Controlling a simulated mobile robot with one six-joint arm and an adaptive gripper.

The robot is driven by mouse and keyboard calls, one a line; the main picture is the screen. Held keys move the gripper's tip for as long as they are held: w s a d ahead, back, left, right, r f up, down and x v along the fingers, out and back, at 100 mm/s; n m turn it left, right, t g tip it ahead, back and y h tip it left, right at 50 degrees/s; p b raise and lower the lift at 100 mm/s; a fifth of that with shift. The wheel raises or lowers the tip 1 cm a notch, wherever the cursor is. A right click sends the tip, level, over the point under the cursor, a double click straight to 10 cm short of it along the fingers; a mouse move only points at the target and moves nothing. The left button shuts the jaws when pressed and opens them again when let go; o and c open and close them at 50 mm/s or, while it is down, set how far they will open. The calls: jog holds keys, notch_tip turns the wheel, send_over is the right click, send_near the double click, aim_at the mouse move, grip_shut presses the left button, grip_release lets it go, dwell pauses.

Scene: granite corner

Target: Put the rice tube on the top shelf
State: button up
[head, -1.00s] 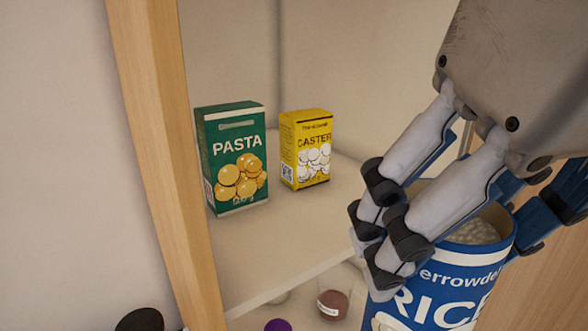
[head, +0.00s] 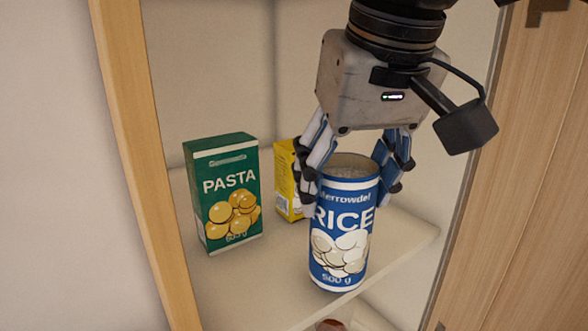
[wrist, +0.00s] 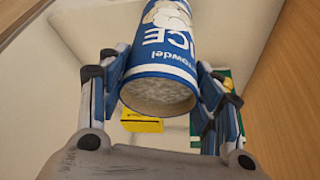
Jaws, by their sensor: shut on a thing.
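The rice tube (head: 341,238) is a blue and white open-topped cylinder, upright in the head view, with pale grains inside. My gripper (head: 352,165) is shut on its upper part, one set of fingers on each side. The tube is over the front part of the shelf (head: 400,240); I cannot tell whether its base touches the board. In the wrist view the rice tube (wrist: 162,60) sits between my fingers (wrist: 160,85), its open rim toward the camera.
A green pasta box (head: 225,195) stands on the shelf to the left. A yellow caster box (head: 287,180) stands behind the tube, partly hidden by my fingers and the tube. Wooden uprights flank the opening, and a door panel (head: 510,180) is at right. Shelf room shows right of the tube.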

aim_at(337, 161)
jog(key=w, duration=0.3)
jog(key=shift+w+a+r+p, duration=0.1)
jog(key=shift+w+a+p, duration=0.1)
jog(key=shift+a+p, duration=0.15)
jog(key=shift+x, duration=0.85)
jog(key=shift+w+f, duration=0.25)
jog(key=o, duration=1.9)
jog(key=shift+s, duration=0.2)
jog(key=shift+c, duration=0.2)
jog(key=shift+w, duration=0.15)
jog(key=shift+r, duration=0.1)
